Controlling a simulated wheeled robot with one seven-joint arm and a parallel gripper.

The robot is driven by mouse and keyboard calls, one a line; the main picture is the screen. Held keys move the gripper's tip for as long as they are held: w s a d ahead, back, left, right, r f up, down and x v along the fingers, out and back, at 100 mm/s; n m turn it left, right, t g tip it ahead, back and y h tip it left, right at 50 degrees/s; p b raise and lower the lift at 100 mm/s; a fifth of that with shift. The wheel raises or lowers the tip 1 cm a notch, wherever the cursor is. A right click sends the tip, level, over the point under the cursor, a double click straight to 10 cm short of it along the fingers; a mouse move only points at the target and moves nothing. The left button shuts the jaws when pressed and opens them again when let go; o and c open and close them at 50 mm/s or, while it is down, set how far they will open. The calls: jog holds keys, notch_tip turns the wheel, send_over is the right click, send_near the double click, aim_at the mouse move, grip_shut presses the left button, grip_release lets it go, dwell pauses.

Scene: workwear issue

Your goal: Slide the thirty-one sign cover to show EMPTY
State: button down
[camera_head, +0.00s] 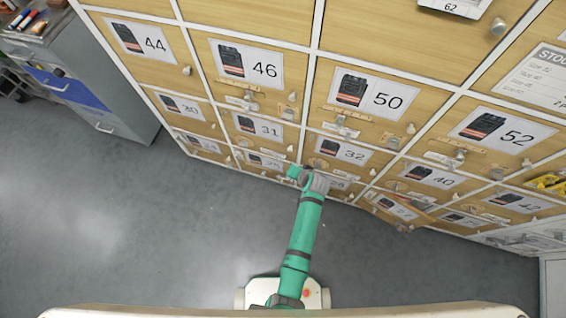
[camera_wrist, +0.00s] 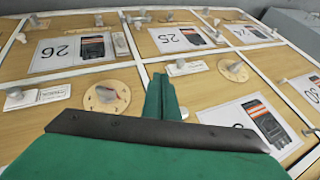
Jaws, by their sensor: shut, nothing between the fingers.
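The door with label 31 (camera_head: 258,127) is in the second row from the bottom at left centre. In the wrist view the cabinet appears upside down, and a half-covered label (camera_wrist: 256,122) right of my fingers seems to be 31. The small sign with its cover and knob (camera_wrist: 186,68) on that door sits just beyond my fingertips, beside a round wooden disc (camera_wrist: 233,69). Its wording is too small to read. My gripper (camera_wrist: 160,82) is shut and empty, close to the doors; the head view shows it (camera_head: 294,172) below the 31 door's right side.
Neighbouring doors 32 (camera_head: 343,150) and 30 (camera_head: 180,107) carry similar signs and protruding knobs. A door at lower right (camera_head: 398,212) stands ajar. A grey drawer cabinet (camera_head: 85,85) stands at left. The floor (camera_head: 120,235) is clear.

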aim_at(278, 158)
jog(key=w+a+f, duration=0.5)
jog(key=w+f, duration=0.1)
jog(key=f, duration=0.1)
jog(key=shift+w+f, duration=0.2)
jog(key=shift+f, duration=0.1)
dwell(0.3)
